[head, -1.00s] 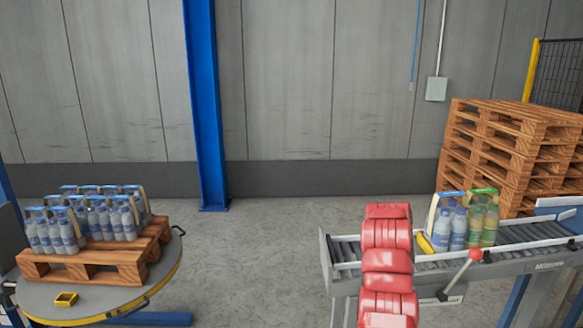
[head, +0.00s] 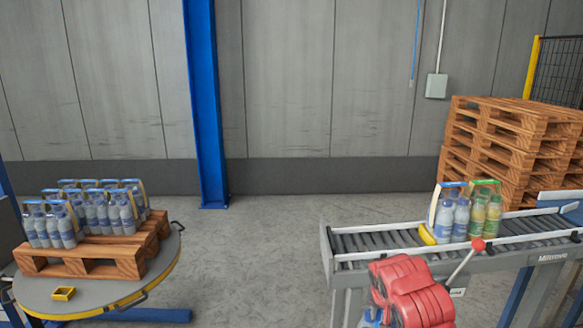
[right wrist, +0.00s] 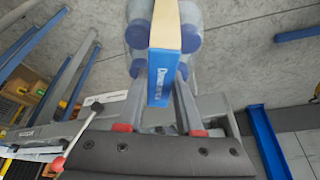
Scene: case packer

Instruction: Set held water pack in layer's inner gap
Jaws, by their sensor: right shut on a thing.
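My right gripper (right wrist: 160,105) is shut on a water pack (right wrist: 162,45) with clear bottles, blue caps and a cream-and-blue carry strap. The pack is off the floor, held by its strap end between the two fingers. In the head view my red right arm hides most of this gripper at the bottom edge. The layer of blue-labelled water packs (head: 102,212) stands upright on a wooden pallet (head: 85,268) at the left, far from my right gripper. Bare slats show at the pallet's front and right. The inner gap cannot be made out clearly. My left gripper is not in view.
The pallet sits on a round turntable (head: 150,290) with a yellow rim. A roller conveyor (head: 345,262) at the right carries a blue water pack (head: 450,216) and a green pack (head: 485,216). Stacked pallets (head: 500,150) stand behind it. Open floor lies between turntable and conveyor.

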